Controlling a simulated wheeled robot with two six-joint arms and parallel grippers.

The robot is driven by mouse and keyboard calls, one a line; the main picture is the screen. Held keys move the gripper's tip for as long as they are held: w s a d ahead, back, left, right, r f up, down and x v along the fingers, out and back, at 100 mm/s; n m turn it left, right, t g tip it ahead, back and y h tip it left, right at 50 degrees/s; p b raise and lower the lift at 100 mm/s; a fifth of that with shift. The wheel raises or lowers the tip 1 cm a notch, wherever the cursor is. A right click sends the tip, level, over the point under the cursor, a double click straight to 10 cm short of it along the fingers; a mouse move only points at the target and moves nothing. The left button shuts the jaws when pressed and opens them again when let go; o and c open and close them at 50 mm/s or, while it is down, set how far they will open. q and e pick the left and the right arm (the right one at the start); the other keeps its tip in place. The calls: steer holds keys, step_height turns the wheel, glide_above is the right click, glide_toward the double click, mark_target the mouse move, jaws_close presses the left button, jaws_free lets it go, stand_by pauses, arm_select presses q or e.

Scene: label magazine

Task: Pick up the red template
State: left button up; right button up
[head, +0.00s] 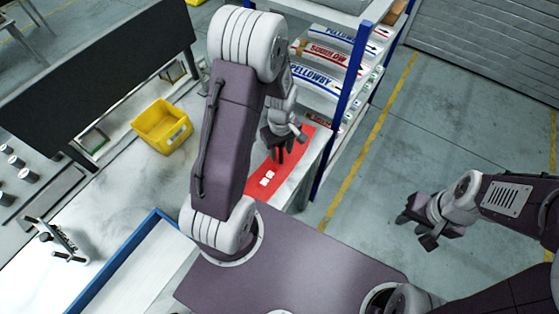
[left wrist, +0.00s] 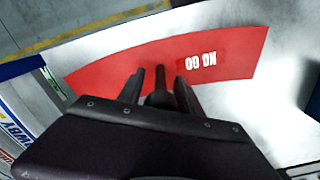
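The red template (head: 267,178) is a flat curved piece with white "NO GO" lettering. It lies on the white bench top near its right end. In the left wrist view the red template (left wrist: 225,57) stretches across the picture, its near edge partly hidden by my gripper. My left gripper (head: 285,147) is over the template's far part in the head view. In the left wrist view the fingers of my left gripper (left wrist: 160,80) are apart, with red showing between them. My right gripper (head: 428,226) hangs over open floor on the right, away from the template; its finger gap is unclear.
A yellow bin (head: 162,126) stands on the bench to the left. A blue-edged tray (head: 118,262) lies at the front. The floor on the right is clear.

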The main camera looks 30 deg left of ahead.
arm_select(q)
jaws_close()
stand_by(1.2)
